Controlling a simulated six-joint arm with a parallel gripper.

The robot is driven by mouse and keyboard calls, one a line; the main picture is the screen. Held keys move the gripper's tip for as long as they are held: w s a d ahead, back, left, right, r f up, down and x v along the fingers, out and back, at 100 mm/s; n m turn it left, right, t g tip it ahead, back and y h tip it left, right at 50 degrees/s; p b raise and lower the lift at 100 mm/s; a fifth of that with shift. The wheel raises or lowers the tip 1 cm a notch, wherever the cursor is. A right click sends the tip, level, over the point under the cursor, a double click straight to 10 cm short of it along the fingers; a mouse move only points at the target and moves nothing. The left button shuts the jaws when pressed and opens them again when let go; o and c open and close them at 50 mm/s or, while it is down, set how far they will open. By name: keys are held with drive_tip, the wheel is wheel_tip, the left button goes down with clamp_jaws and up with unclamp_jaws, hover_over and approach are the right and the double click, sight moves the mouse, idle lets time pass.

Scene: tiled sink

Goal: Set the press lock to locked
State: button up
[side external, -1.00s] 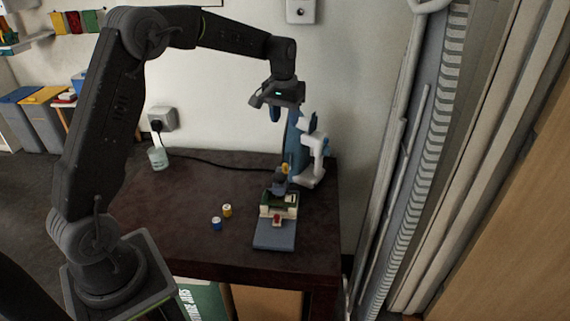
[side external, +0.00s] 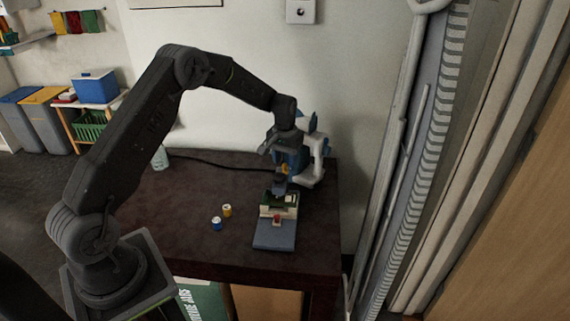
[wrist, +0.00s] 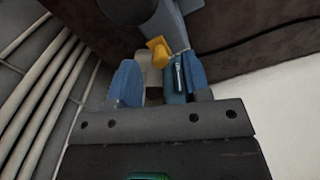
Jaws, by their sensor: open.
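The press stands at the table's right; its white frame (side external: 315,165) and blue-grey base (side external: 273,238) show in the side view. A small yellow piece (side external: 284,169), likely the lock, is on the press head. In the wrist view the yellow piece (wrist: 157,50) sits tilted, just beyond the fingertips. My gripper (side external: 287,158) points down at the press head and partly hides it. In the wrist view my gripper (wrist: 160,82) is open, with blue fingers on either side of press parts. Whether either finger touches the press I cannot tell.
A fixture with a green board (side external: 284,199) and a red block (side external: 277,219) sits on the press base. A blue-sided cup (side external: 216,224) and a yellow-sided one (side external: 227,210) stand left of it. A dark cable (side external: 215,162) runs along the back.

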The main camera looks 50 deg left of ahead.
drive_tip(key=shift+f, duration=1.05)
clamp_jaws()
